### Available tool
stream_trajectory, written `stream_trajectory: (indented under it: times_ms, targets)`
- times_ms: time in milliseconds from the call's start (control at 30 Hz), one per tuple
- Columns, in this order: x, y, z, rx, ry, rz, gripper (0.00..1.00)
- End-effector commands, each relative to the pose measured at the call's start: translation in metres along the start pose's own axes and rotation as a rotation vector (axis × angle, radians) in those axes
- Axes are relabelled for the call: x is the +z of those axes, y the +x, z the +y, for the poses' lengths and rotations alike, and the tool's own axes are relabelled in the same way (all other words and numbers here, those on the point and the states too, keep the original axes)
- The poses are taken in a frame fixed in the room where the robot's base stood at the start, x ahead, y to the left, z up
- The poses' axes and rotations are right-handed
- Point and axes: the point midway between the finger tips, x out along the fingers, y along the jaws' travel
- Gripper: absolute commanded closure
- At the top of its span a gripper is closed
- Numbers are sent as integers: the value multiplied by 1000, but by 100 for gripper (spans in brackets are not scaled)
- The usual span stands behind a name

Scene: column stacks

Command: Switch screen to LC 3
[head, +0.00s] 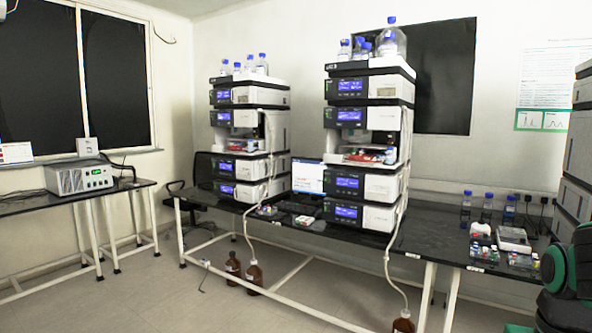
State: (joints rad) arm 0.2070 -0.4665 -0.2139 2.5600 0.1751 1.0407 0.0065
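A lit screen (308,177) stands on the dark bench between two column stacks. It shows a pale page whose text is too small to read. The middle stack (369,186) and the left stack (238,170) each have several modules with blue displays. A small mark on the top module of the middle stack is too small to read surely. A small light-coloured item (304,220) lies on the bench in front of the screen; I cannot tell what it is. My gripper is not in view; only dark and green parts of my arm show at the lower right.
The long bench (420,243) carries the stacks, with bottles and small items at its right. A third stack (575,150) is cut off at the right edge. Brown bottles (253,278) and tubing are below. A grey box (78,177) sits on the left table. The left floor is clear.

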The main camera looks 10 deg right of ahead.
Motion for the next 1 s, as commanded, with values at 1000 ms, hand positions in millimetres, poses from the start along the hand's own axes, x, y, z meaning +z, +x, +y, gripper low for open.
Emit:
stream_trajectory:
  times_ms: [1000]
  targets:
    - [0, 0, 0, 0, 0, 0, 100]
